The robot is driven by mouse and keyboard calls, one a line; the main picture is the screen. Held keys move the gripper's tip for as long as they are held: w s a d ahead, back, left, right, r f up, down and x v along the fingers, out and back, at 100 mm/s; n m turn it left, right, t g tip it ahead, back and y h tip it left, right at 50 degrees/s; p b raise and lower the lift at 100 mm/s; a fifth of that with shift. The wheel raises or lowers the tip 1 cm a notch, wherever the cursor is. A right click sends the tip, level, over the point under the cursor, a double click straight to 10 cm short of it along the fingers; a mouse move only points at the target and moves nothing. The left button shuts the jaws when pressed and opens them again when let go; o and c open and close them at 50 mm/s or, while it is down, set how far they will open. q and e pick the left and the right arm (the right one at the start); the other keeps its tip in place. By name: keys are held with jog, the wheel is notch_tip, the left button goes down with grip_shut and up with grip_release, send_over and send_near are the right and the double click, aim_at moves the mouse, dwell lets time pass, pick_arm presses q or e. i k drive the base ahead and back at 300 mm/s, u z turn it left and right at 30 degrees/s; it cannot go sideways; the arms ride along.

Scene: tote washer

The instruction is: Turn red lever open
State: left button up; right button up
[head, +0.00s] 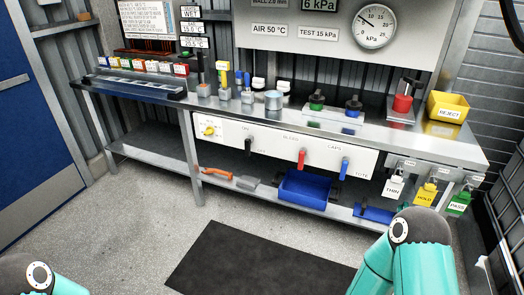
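The red lever (301,159) is on the white front panel (270,143) below the bench top, near the panel's middle. Its handle looks roughly upright in the picture. A black lever (248,147) is to its left and a blue lever (344,168) to its right. Only teal links of my arms show, at the bottom left corner and the lower right. Neither gripper is in view, and nothing of mine touches the red lever.
A blue bin (306,187) stands on the lower shelf below the red lever. Hanging tags, among them a yellow HOLD tag (426,194), are at the right. A dark mat (262,262) lies on the floor. The floor before the bench looks clear.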

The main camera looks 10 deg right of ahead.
aim_at(303, 151)
jog(key=u, duration=0.1)
jog(key=i, duration=1.65)
jog(key=z, duration=0.65)
